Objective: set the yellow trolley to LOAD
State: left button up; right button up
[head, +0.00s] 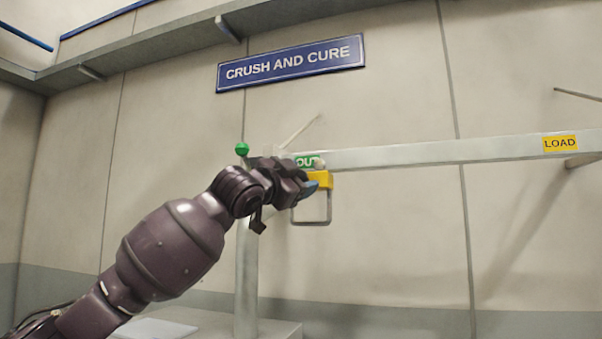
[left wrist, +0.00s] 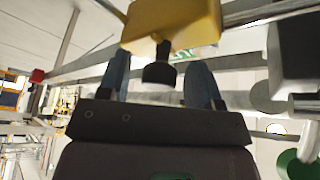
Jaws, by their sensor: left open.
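The yellow trolley (head: 320,179) hangs on the pale rail at the end marked by the green OUT label (head: 307,161). A grey wire loop (head: 328,208) hangs below it. The yellow LOAD label (head: 560,143) is at the rail's right end. My left gripper (head: 309,188) is at the trolley's left side and partly hides it. In the left wrist view, the yellow block (left wrist: 172,22) is at the top with a dark knob (left wrist: 158,72) below it. My left gripper's blue fingers (left wrist: 160,66) are apart, one on each side of the knob; contact cannot be told. My right gripper is out of view.
The rail (head: 440,154) runs clear from the trolley to LOAD. A green ball (head: 242,149) tops the post (head: 245,280) at the left end.

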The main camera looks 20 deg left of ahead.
pick_arm(q)
jog(key=shift+w+d+r, duration=0.1)
jog(key=shift+w+d, duration=0.05)
jog(key=shift+w, duration=0.2)
